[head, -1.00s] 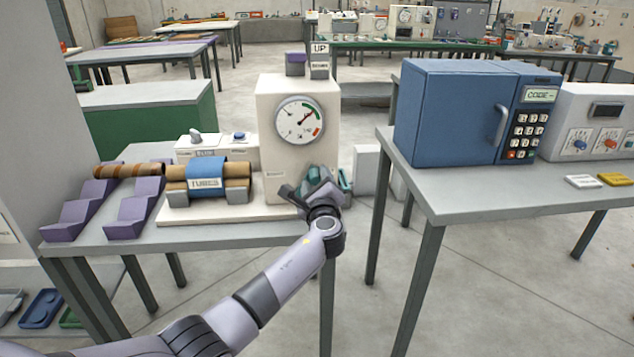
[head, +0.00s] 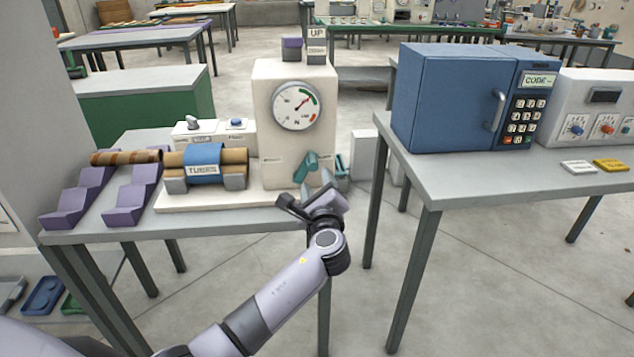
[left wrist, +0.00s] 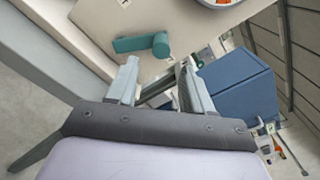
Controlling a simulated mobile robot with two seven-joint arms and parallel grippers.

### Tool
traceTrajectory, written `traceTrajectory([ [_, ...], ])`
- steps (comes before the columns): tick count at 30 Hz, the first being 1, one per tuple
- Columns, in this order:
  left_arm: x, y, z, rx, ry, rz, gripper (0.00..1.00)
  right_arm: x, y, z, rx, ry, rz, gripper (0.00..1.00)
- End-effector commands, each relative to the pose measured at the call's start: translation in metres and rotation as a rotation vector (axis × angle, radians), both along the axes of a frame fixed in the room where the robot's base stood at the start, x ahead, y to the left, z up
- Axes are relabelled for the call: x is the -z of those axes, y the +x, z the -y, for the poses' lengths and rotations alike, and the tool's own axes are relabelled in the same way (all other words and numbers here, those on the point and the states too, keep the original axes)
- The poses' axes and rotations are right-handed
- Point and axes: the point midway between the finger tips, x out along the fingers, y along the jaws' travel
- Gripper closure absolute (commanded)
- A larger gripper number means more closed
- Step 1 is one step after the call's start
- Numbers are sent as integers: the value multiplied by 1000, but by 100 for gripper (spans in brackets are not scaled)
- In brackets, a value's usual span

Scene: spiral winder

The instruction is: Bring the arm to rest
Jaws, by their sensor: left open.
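My left gripper (head: 318,199) is in front of the right part of the winder (head: 293,150), near the table's front right corner. In the left wrist view its two fingers (left wrist: 157,85) are apart with nothing between them. A teal handle (head: 305,166) on the winder's front shows just above the gripper; it also shows in the left wrist view (left wrist: 143,43), beyond the fingertips and apart from them. My right gripper is in neither view.
A second table (head: 470,185) at the right holds a blue cabinet (head: 445,105) with a keypad. Open floor lies between the tables.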

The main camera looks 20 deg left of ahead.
Motion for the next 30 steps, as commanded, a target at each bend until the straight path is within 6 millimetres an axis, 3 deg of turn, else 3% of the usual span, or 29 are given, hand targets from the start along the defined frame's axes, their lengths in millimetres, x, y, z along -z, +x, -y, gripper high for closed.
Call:
traceTrajectory([
  [11, 1, 0, 0, 2, -5, -1, 49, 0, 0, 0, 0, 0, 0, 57],
  [14, 16, -6, 2, 19, -59, -12, 49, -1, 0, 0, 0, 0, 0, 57],
  [16, 38, -17, 4, 40, -150, -26, 49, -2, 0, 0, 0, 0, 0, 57],
  [20, 95, -51, 13, 83, -427, -58, 49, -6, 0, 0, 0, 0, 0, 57],
  [24, 149, -101, 26, 93, -784, -78, 49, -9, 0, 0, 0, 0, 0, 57],
  [30, 199, -180, 44, 23, -1287, -75, 49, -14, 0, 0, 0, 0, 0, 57],
])
